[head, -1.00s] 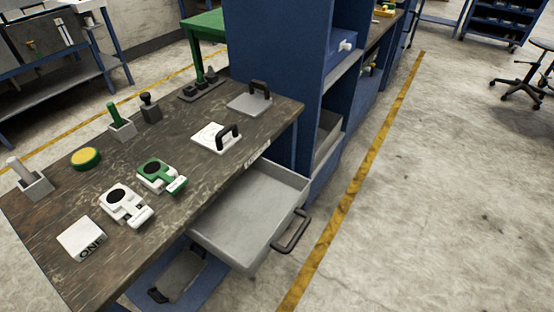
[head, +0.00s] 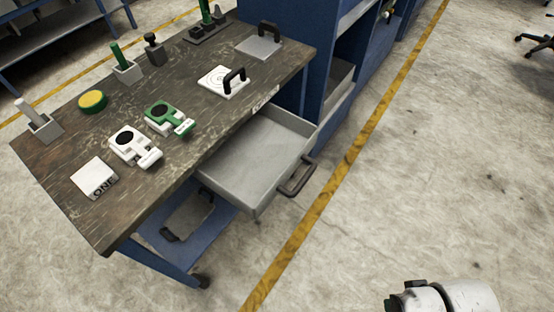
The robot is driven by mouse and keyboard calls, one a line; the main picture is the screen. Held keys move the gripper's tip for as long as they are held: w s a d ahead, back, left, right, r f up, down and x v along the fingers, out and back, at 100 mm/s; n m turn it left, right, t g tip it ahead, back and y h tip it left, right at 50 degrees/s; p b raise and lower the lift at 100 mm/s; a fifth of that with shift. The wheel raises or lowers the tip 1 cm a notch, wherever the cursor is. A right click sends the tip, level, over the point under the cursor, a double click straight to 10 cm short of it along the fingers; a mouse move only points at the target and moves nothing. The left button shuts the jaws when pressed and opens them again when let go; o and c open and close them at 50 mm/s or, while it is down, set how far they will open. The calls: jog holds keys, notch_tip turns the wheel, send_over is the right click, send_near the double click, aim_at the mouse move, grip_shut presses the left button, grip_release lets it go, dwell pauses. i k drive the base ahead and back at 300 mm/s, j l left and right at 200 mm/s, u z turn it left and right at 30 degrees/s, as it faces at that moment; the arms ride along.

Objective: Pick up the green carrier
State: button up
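The green carrier (head: 168,118) lies flat on the dark worktable, a green frame with a white part and a round black opening. It sits just right of and behind a similar white carrier (head: 134,146). Nothing covers it. A white and dark rounded piece of my arm (head: 445,297) shows at the bottom right edge, over the floor and far from the table. My gripper's fingers are not in view.
An open empty drawer (head: 262,163) juts from the table (head: 62,150) towards the floor. A white "ONE" block (head: 94,178), yellow-topped disc (head: 93,101), handled white plate (head: 222,82) and grey plate (head: 258,46) surround the carriers. Clear floor lies right.

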aim_at(161, 112)
jog(key=i+j+u, duration=0.1)
jog(key=j+u, duration=0.3)
jog(key=i+j+u, duration=0.1)
jog(key=j+u, duration=0.15)
jog(key=u, duration=0.2)
jog(key=i+j+u, duration=0.15)
jog(key=j+u, duration=0.25)
jog(key=i+j+u, duration=0.1)
jog(key=u, duration=0.35)
jog(key=i+j+u, duration=0.15)
jog(key=i+u, duration=0.55)
jog(key=i+j+z, duration=0.1)
jog(key=i+z, duration=0.15)
jog(key=i+j+z, duration=0.25)
jog(key=i, duration=0.15)
